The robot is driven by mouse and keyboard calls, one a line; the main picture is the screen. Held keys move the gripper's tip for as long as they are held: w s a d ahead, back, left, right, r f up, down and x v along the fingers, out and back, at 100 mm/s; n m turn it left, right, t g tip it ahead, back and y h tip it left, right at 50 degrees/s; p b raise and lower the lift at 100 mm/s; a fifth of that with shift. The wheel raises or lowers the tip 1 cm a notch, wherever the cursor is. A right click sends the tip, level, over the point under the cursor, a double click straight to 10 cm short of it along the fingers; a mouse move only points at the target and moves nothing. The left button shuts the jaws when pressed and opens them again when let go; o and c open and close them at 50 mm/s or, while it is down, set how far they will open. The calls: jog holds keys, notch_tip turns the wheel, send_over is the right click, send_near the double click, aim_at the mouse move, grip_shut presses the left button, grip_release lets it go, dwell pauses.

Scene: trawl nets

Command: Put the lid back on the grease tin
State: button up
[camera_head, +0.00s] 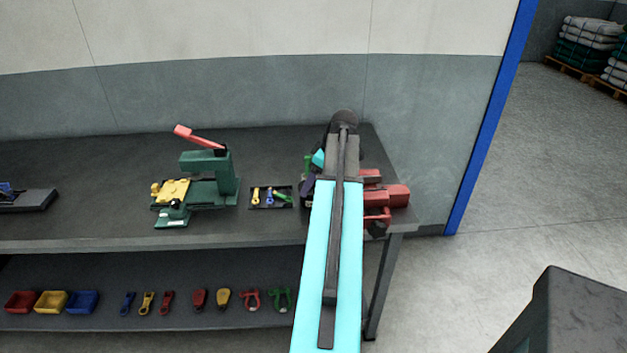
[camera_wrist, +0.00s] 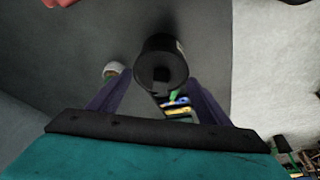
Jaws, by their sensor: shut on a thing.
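In the wrist view my gripper (camera_wrist: 158,88) has its two purple fingers closed in on a black round thing (camera_wrist: 160,60) with a darker centre. I cannot tell whether it is the lid or part of the tin. A small round thing with a pale top and green side (camera_wrist: 113,69) shows just beyond the left finger; it may be the grease tin, but it is too small to be sure. In the head view my arm hides most of my gripper (camera_head: 307,183) over the right end of the workbench.
A red vise (camera_head: 385,200) stands at the bench's right end, close to my arm. A small tray of tools (camera_head: 253,205) and a green press (camera_head: 208,182) stand to the left. The lower shelf (camera_head: 200,318) holds bins and tools.

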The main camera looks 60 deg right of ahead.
dwell(0.4)
jog(key=o, duration=1.1)
jog(key=shift+o, duration=0.9)
jog(key=shift+s+r+p, duration=0.1)
jog(key=shift+r+p, duration=1.8)
jog(key=shift+r, duration=1.6)
grip_shut()
jog(key=shift+f+b, duration=1.25)
jog(key=shift+f, duration=1.1)
